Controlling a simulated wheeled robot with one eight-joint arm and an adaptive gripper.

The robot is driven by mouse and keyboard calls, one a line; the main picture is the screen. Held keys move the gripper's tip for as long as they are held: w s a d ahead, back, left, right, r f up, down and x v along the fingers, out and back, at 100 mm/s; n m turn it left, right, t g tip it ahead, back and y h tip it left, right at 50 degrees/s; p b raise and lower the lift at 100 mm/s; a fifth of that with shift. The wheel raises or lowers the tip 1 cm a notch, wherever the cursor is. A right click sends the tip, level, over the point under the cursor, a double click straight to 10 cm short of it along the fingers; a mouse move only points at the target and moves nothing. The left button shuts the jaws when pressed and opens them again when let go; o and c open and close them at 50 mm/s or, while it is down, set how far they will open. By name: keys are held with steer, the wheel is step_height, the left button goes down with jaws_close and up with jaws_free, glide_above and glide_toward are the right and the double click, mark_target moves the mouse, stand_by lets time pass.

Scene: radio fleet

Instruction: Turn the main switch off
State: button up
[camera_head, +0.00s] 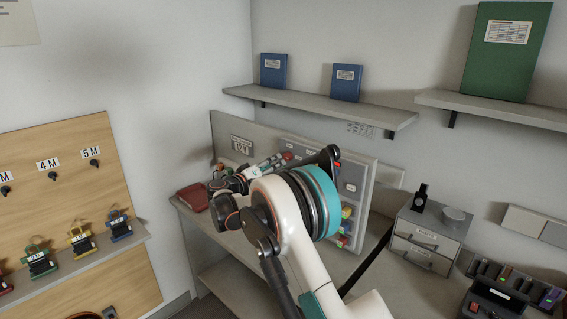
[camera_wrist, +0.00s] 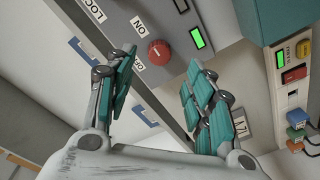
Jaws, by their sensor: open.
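In the wrist view, a round red knob (camera_wrist: 159,52) sits on a grey panel (camera_wrist: 160,17) between an ON label (camera_wrist: 137,25) and an OFF label (camera_wrist: 139,67). Its exact pointing direction is too small to tell. My gripper (camera_wrist: 163,62) is open, with teal-padded fingers on either side of the knob's lower side in the picture. I cannot tell whether they touch it. Nothing is held. In the head view, the grey panel (camera_head: 358,174) stands on the bench, and my arm covers much of it; I cannot make out the knob there.
A dark red book (camera_head: 193,198) lies left on the bench. A drawer box (camera_head: 425,240) stands right of the panel, with charger slots (camera_head: 510,285) farther right. Shelves (camera_head: 325,108) hang above; a wooden pegboard (camera_head: 75,190) is left.

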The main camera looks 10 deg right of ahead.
mark_target(286, 158)
steer(key=b+x, duration=0.1)
steer(key=x, duration=0.6)
steer(key=shift+a, duration=0.1)
steer(key=c, duration=1.1)
